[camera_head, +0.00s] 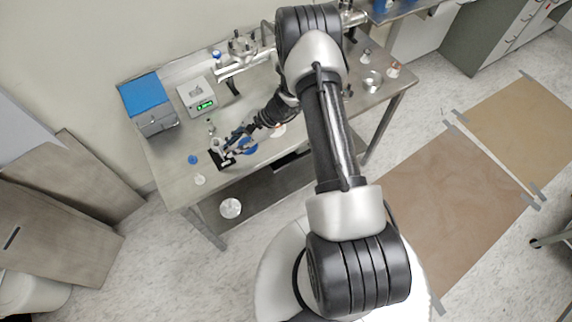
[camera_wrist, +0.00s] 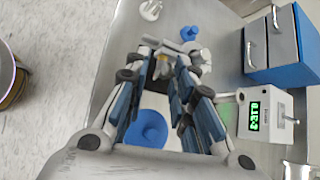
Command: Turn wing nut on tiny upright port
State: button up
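My gripper (camera_head: 229,149) reaches down to the left part of the metal table, beside a small fitting on a black base (camera_head: 224,163). In the wrist view my gripper (camera_wrist: 163,62) has its two blue-grey fingers apart. A small metallic, slightly yellow piece (camera_wrist: 162,67) shows between the fingertips, perhaps the wing nut on the port. Contact with it cannot be made out. A grey-white fitting (camera_wrist: 190,50) shows just beyond the right finger. The fingers hide most of the port, and the wing nut's angle is not clear.
Blue round pieces lie near my gripper, one (camera_wrist: 151,128) below the fingers and one (camera_wrist: 188,33) beyond them. A scale with a green display (camera_head: 203,104) and a blue-topped drawer box (camera_head: 147,98) stand behind. The table's front left edge is close.

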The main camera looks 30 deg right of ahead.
jog(key=t, duration=0.1)
jog(key=n+t, duration=0.1)
jog(key=s+n+t+b, duration=0.1)
jog(key=shift+f+t+y, duration=0.3)
jog(key=shift+t, duration=0.1)
jog(key=n+t, duration=0.1)
jog(key=n+t+y+b, duration=0.1)
jog(key=shift+s+f+t, duration=0.1)
jog(key=shift+f+t, duration=0.3)
jog(key=n+t+b, duration=0.1)
jog(key=f+n+t+y+b, duration=0.1)
jog(key=b, duration=0.1)
jog(key=shift+n+t+y, duration=0.3)
jog(key=shift+n+t, duration=0.1)
jog(key=n+y+b, duration=0.1)
jog(key=b, duration=0.1)
jog(key=n+t+y+b, duration=0.1)
jog(key=n, duration=0.1)
jog(key=shift+f+n+t+y+b, duration=0.3)
jog(key=shift+f+b, duration=0.1)
jog(key=r+p+v, duration=0.1)
jog(key=v, duration=1.6)
jog(key=shift+p, duration=0.3)
jog(key=shift+s+d, duration=0.1)
jog(key=shift+s, duration=0.05)
